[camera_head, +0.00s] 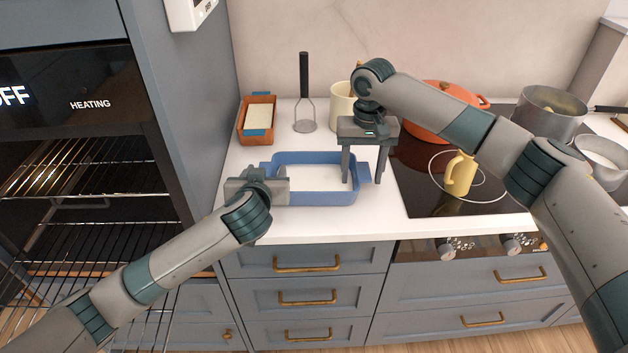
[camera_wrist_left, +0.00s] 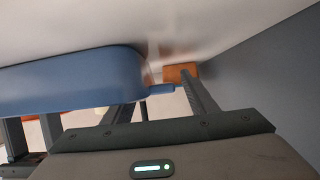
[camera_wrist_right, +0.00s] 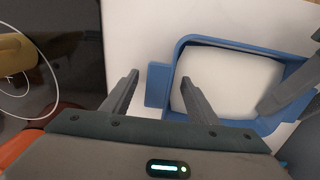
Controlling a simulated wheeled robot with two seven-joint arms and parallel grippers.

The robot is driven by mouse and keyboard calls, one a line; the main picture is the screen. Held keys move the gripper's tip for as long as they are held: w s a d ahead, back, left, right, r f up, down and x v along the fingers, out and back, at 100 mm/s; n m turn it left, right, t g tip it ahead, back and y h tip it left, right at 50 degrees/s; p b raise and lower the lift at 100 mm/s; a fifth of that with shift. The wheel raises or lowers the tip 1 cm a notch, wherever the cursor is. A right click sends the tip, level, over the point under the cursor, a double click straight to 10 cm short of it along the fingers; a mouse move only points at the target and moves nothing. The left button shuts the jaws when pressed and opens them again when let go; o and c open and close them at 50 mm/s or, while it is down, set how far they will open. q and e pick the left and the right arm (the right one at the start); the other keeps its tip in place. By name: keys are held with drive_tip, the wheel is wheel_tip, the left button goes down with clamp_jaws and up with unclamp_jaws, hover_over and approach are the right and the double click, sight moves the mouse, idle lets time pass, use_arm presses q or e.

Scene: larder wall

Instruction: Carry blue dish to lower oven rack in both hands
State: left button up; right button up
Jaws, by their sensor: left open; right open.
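The blue dish (camera_head: 340,198), with pale contents, sits on the white counter between the oven and the hob. My left gripper (camera_head: 272,190) is open at the dish's left end; in the left wrist view the dish's blue wall (camera_wrist_left: 70,82) and a small end handle show ahead of it. My right gripper (camera_head: 362,182) is open, pointing down over the dish's right end. In the right wrist view the end handle (camera_wrist_right: 157,85) lies between its fingers, with no grip on it. The lower oven rack (camera_head: 75,242) shows inside the open oven at left.
An upper rack (camera_head: 120,180) is above it in the oven. Behind the dish stand an orange loaf dish (camera_head: 243,138), a masher (camera_head: 304,90) and a cream crock (camera_head: 341,100). A yellow mug (camera_head: 460,174), orange pot (camera_head: 445,95) and steel pan (camera_head: 548,112) are at right.

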use_arm(q)
clamp_jaws()
use_arm(e)
clamp_jaws()
use_arm(q)
drive_tip(key=shift+r, duration=0.2)
use_arm(e)
drive_tip(key=shift+r, duration=0.15)
